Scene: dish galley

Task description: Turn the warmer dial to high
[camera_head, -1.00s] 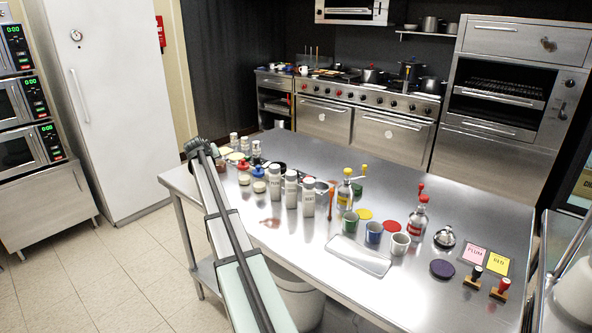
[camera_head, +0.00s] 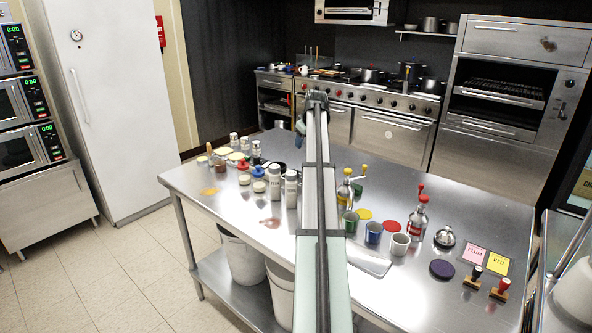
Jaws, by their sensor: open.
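No dial is readably labelled as the warmer's. A round knob (camera_head: 548,44) sits on the steel drawer front (camera_head: 505,38) at the upper right. A dark knob (camera_head: 563,107) is on the right side of the open-fronted oven below it. I cannot tell which one is the warmer dial, or its setting. My gripper (camera_head: 301,127) is small at the far end of my arm, above the table's back edge and in front of the range. It is open, far to the left of both knobs and touching neither. Its fingertips are hard to make out.
The steel table (camera_head: 425,179) holds white shakers (camera_head: 291,188), mugs (camera_head: 400,243), bottles (camera_head: 417,216), a purple disc (camera_head: 442,269) and stamps (camera_head: 499,289). My arm hides part of a tray (camera_head: 370,259). The range (camera_head: 390,128) stands behind. The table's back right is clear.

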